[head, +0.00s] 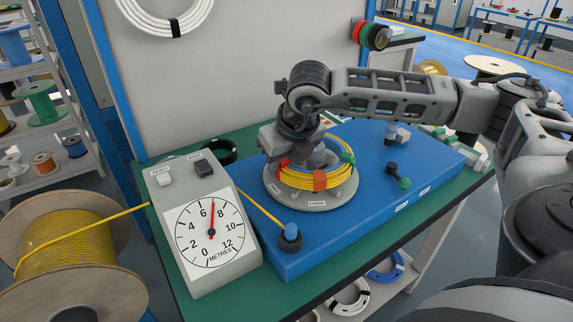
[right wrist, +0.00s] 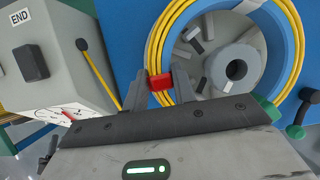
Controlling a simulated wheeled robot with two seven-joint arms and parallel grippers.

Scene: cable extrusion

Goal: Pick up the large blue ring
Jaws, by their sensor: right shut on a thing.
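The large blue ring (right wrist: 283,35) sits on the round grey turntable (head: 342,197), inside the yellow cable coil (head: 318,177). In the right wrist view, the yellow coil (right wrist: 152,45) runs around its outside. A red clip (right wrist: 160,86) sits at the coil's edge. My right gripper (right wrist: 159,90) is shut on this red clip, with one finger on either side of it. In the head view, my right gripper (head: 281,157) is over the left side of the turntable and partly hides the ring. My left gripper is not in view.
Orange (head: 320,181) and green (head: 347,158) clips sit on the coil. A grey metre gauge (head: 205,225) stands left of the blue base plate (head: 420,170). Yellow cable runs from a big spool (head: 68,240) past the gauge and a guide post (head: 291,238). A lever (head: 398,177) stands at right.

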